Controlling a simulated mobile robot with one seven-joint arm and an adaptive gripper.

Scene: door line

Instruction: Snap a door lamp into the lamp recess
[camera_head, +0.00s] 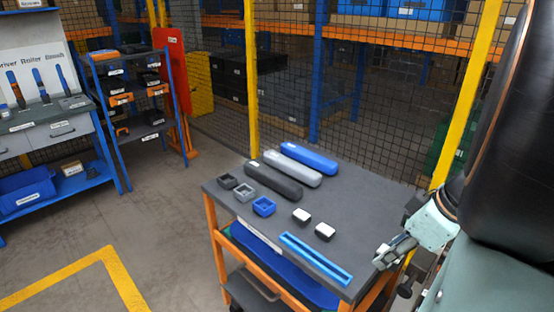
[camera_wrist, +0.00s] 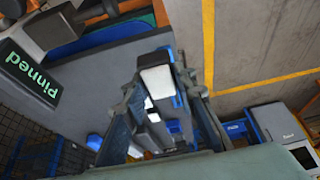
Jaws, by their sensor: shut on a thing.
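My gripper (camera_head: 384,262) is over the right end of the grey cart top. In the wrist view, my gripper (camera_wrist: 165,88) is shut on a small block with a white face and dark sides, which looks like a door lamp (camera_wrist: 157,82). The held lamp cannot be made out in the head view. Two similar white-topped lamps, one farther left (camera_head: 301,215) and one nearer the middle (camera_head: 324,231), lie on the cart, apart from my gripper.
Yellow posts and mesh stand behind. A "Pinned" sign (camera_wrist: 32,72) shows in the wrist view. Floor at left is clear.

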